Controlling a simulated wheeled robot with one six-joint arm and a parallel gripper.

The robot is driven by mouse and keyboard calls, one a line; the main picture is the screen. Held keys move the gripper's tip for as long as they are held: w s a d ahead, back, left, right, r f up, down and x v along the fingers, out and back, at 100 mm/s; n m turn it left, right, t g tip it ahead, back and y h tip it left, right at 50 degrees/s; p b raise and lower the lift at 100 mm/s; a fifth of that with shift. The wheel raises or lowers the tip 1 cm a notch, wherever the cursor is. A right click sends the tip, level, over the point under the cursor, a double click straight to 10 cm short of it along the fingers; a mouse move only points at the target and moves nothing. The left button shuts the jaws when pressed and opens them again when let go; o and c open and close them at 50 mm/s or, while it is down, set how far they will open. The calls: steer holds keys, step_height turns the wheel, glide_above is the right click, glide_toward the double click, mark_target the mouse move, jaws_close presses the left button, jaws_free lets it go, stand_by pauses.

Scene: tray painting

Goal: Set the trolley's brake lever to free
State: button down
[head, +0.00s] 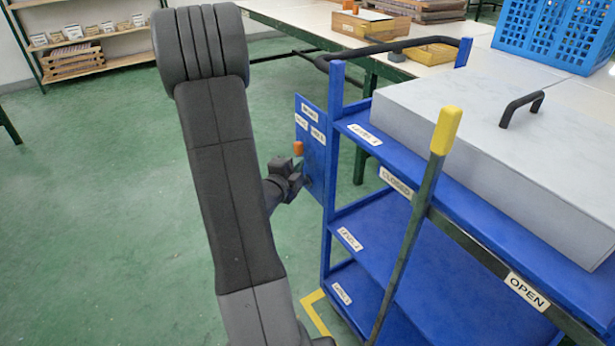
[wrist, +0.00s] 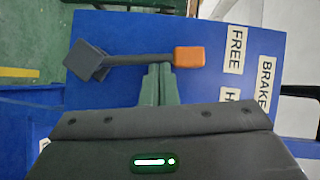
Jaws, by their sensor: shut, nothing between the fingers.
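The brake lever (wrist: 138,60) is a dark bar on a blue plate (wrist: 120,28) at the trolley's side. Its orange knob (wrist: 189,57) points at the FREE label (wrist: 234,49) in the wrist view. The other label, starting with H (wrist: 232,95), is partly hidden. The orange knob also shows in the head view (head: 298,148), above my gripper. My gripper (wrist: 158,68) is shut and empty. Its fingertips are right beside the lever bar, near the knob; I cannot tell whether they touch it.
The blue trolley (head: 340,215) has shelves and a dark push handle. A yellow-tipped lever (head: 445,130) stands in front of it, by CLOSED and OPEN labels. A grey lidded box (head: 480,125) is behind it. The green floor (head: 110,200) at left is clear.

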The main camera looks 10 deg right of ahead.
steer(key=shift+w+a+n+g+y+p, duration=0.15)
steer(key=shift+w+a+n+g+p, duration=0.1)
steer(key=shift+w+n+g+p, duration=0.4)
steer(key=shift+w+a+n+g+y+p, duration=0.15)
steer(key=shift+w+a+n+p, duration=0.2)
steer(key=shift+w, duration=0.5)
steer(key=shift+d+r, duration=0.1)
steer(key=shift+d, duration=0.05)
